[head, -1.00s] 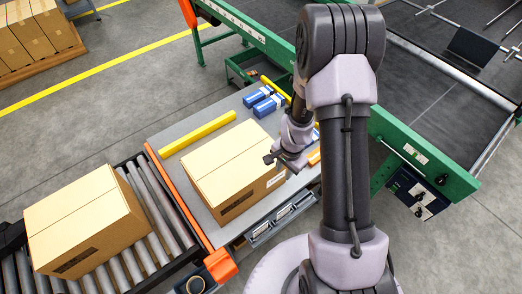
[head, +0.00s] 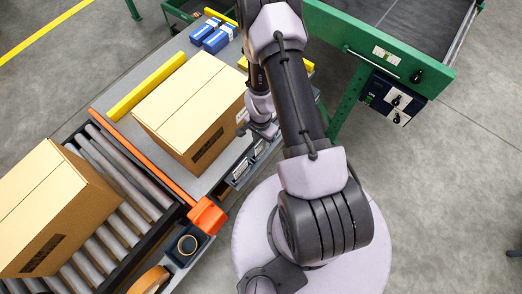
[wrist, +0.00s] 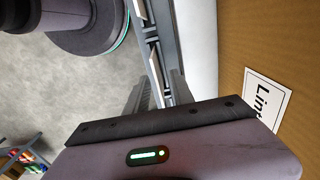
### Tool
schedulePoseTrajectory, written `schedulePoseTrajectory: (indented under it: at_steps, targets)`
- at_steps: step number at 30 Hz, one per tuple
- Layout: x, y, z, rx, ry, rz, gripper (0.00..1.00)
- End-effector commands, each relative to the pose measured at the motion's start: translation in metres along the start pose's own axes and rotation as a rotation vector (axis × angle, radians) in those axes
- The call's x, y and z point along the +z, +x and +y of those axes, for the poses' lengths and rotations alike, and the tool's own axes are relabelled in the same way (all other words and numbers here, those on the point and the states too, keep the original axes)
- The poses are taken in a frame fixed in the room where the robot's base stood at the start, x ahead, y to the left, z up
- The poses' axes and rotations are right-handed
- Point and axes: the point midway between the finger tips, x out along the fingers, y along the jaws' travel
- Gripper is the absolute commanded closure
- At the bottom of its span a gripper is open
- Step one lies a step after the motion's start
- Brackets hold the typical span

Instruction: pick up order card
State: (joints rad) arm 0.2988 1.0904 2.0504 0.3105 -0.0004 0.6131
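My gripper (head: 262,130) is beside the front right side of a closed cardboard box (head: 192,105) on the grey table. In the wrist view its two dark ribbed fingers (wrist: 158,88) stand apart with a gap between them, open and empty. Beyond the fingertips is a row of dark holders (wrist: 152,40) with pale cards along the table's front edge. The holders also show in the head view (head: 240,170). I cannot tell which card is the order card. A white printed label (wrist: 266,98) is on the box's side, partly hidden by my gripper.
A second box (head: 50,205) sits on the roller conveyor (head: 120,220) at left. An orange strip (head: 140,152) and a yellow bar (head: 147,86) border the table. Blue packs (head: 214,36) lie at the back. The green machine frame (head: 395,50) stands at right.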

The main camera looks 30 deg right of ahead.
Motion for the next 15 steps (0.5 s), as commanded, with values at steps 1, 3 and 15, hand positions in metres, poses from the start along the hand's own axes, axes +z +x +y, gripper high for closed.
schedulePoseTrajectory:
  at_steps: [1, 3, 15]
  targets:
    - [0.001, 0.016, 0.001, 0.000, 0.000, 0.000, 0.71]
    - [0.002, 0.030, 0.003, 0.001, 0.000, 0.000, 0.71]
    - [0.002, 0.040, 0.003, 0.001, 0.001, -0.001, 0.89]
